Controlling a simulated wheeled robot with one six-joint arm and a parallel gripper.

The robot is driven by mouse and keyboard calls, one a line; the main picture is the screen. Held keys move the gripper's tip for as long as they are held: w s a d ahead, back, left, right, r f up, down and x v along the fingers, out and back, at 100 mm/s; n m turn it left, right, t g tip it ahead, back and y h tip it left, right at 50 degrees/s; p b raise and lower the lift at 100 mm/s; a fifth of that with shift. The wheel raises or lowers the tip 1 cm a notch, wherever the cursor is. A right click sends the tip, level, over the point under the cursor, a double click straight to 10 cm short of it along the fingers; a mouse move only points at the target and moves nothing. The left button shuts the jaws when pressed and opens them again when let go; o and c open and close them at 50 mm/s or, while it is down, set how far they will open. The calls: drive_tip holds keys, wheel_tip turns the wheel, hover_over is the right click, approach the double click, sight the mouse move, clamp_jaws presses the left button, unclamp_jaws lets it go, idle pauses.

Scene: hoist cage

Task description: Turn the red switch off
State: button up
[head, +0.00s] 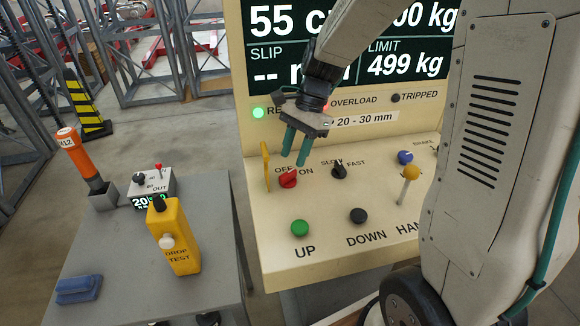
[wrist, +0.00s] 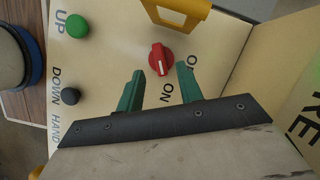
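The red switch (head: 288,178) is a rotary knob on the sloped cream panel, beside the OFF and ON labels. It also shows in the wrist view (wrist: 160,60), where its white mark points down toward the ON label. My gripper (head: 294,159) is just above the switch, with its two green fingers angled down toward it. In the wrist view, the fingers (wrist: 160,71) are spread apart with a clear gap and nothing between them. The knob lies beyond the fingertips, roughly in line with the gap. I cannot tell any contact.
A yellow guard (head: 266,166) stands upright just left of the switch. A black SLOW/FAST knob (head: 339,170), green UP button (head: 300,228), black DOWN button (head: 358,215) and yellow-tipped lever (head: 410,173) share the panel. A grey table (head: 130,270) stands left.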

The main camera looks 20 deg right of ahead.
sight(288, 173)
drive_tip(key=shift+x, duration=2.2)
clamp_jaws()
drive_tip(key=n, duration=0.2)
drive_tip(key=n+g+h, duration=0.1)
drive_tip(key=n, duration=0.1)
drive_tip(key=shift+w+a+n+g, duration=0.1)
drive_tip(key=shift+n+g, duration=0.2)
unclamp_jaws()
